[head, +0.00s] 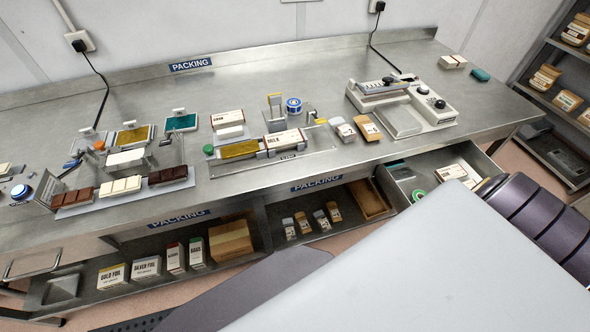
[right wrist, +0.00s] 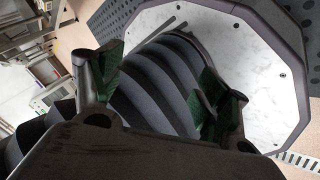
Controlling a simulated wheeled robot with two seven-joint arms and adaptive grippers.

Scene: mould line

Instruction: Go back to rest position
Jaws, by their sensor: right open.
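My right gripper (right wrist: 160,82) shows in the right wrist view with its two fingers well apart and green pads facing inward. It is open, with nothing between the fingertips. Behind the fingers are dark ribbed sleeves and a pale panel of my own body. In the head view, my own pale and dark ribbed parts fill the lower right, and neither gripper can be made out. My left gripper is in neither view.
A steel packing bench (head: 310,85) runs across the head view, bearing chocolate bars (head: 120,187), foil tools and a sealer (head: 400,105). A drawer (head: 405,185) stands open at right, holding several items. Boxes stand on the lower shelf (head: 85,290). A rack (head: 560,95) stands far right.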

